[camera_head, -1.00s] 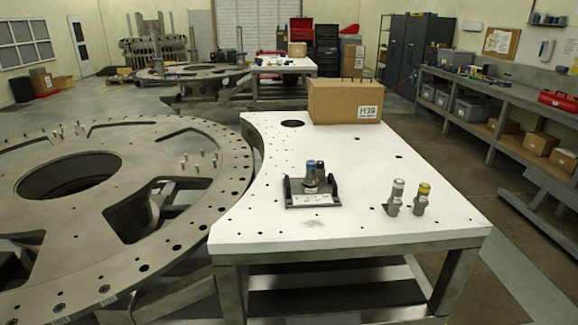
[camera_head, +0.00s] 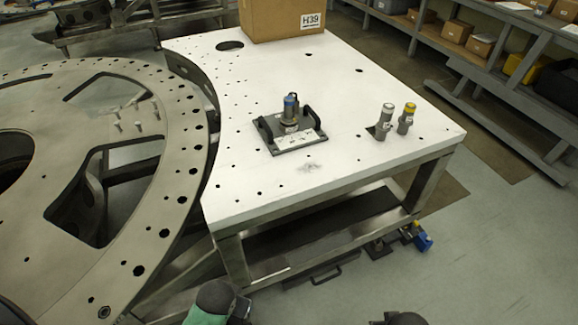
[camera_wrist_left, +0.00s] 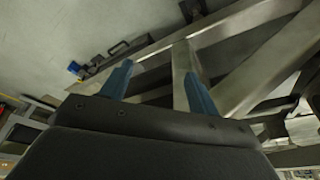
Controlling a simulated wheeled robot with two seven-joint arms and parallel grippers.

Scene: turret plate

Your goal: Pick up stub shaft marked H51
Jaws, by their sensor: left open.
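Two grey stub shafts stand at the right of the white table top in the head view, one with a white top (camera_head: 386,122) and one with a yellow top (camera_head: 406,119). Another grey shaft-like part with a blue top (camera_head: 290,108) stands in a dark fixture (camera_head: 290,135) near the table's middle. I cannot read H51 on any of them. My left gripper (camera_wrist_left: 158,88) shows in the left wrist view with its blue fingers apart and nothing between them. It is away from the shafts, facing the table's frame and the floor. My right gripper is not seen.
The white table (camera_head: 240,195) has free room around the fixture. A cardboard box (camera_head: 283,18) marked H39 stands at its back. A large holed metal ring plate (camera_head: 130,215) is at the left. A shelf bench (camera_head: 500,65) lies at the right.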

